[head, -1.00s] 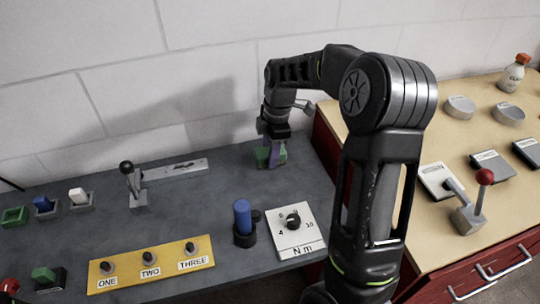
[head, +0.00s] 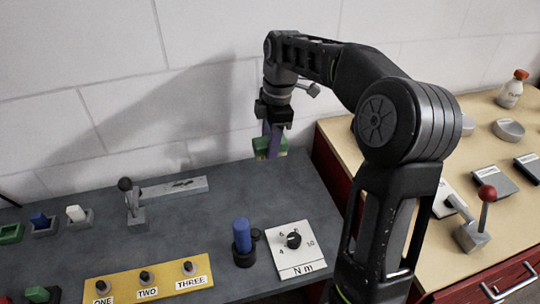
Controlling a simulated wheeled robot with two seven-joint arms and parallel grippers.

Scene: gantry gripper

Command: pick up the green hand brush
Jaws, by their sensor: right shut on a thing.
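The green hand brush (head: 261,146) is at the back right of the grey bench in the head view, close to the wall. My right gripper (head: 272,140) points down and is shut on it. The fingers and a purple part cover some of the brush. It appears to be held above the bench top, though the gap beneath it is hard to judge. My left gripper is not in view.
A black-knobbed lever (head: 132,203), a blue cylinder in a black holder (head: 242,237), a dial plate (head: 295,250) and a yellow button panel (head: 150,284) stand on the grey bench (head: 215,215). A wooden-topped red cabinet (head: 455,180) is at right.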

